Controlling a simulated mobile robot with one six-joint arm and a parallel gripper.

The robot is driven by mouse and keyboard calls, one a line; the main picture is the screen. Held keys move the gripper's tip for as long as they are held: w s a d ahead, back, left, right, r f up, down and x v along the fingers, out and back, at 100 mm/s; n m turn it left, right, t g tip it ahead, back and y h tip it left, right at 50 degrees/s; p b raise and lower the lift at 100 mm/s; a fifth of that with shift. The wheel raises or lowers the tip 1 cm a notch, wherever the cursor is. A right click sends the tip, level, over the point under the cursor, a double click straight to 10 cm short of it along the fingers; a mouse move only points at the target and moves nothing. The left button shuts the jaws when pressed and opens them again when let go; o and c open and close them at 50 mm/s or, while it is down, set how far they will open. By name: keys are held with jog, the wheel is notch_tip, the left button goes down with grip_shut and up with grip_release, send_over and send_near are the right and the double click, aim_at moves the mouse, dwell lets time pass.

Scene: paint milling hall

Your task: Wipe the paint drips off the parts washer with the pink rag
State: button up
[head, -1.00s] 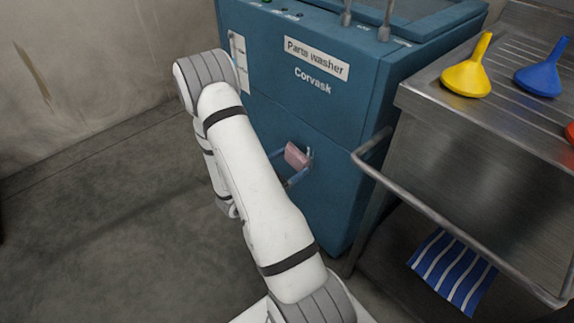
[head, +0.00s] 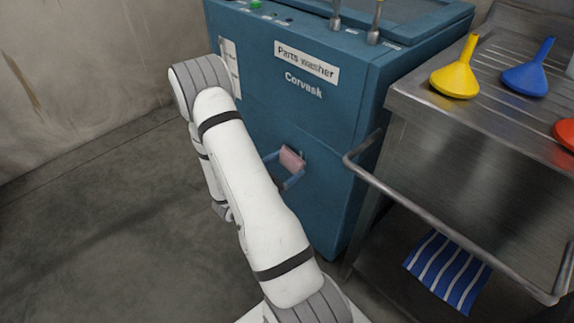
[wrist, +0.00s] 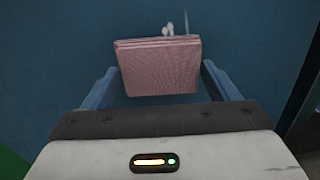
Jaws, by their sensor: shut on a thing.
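The parts washer (head: 318,120) is a blue cabinet with a white name plate on its front. My gripper (head: 284,168) has blue fingers and is shut on the folded pink rag (head: 292,158), in front of the washer's lower front panel. In the wrist view the rag (wrist: 158,68) sits between the two fingers, facing the blue panel. White paint drips (wrist: 168,30) show just above the rag's top edge, with a thin pale streak (wrist: 187,22) beside them. I cannot tell whether the rag touches the panel. It may hide more paint.
A steel sink bench (head: 440,125) with a front rail (head: 440,225) stands close on the right. It carries a yellow funnel (head: 456,78), a blue funnel (head: 530,75) and a red item (head: 566,133). A blue striped cloth (head: 447,270) lies below. The floor (head: 90,240) at left is clear.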

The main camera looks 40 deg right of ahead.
aim_at(297, 171)
jog(key=shift+d, duration=0.65)
jog(key=shift+s, duration=1.9)
jog(key=shift+d, duration=0.15)
jog(key=shift+w+r, duration=0.1)
jog(key=shift+w, duration=1.95)
jog(key=shift+c, duration=0.3)
jog(key=s, duration=0.4)
jog(key=shift+s+d, duration=0.1)
jog(key=shift+d, duration=0.05)
jog(key=shift+w, duration=2.1)
jog(key=shift+c, duration=0.4)
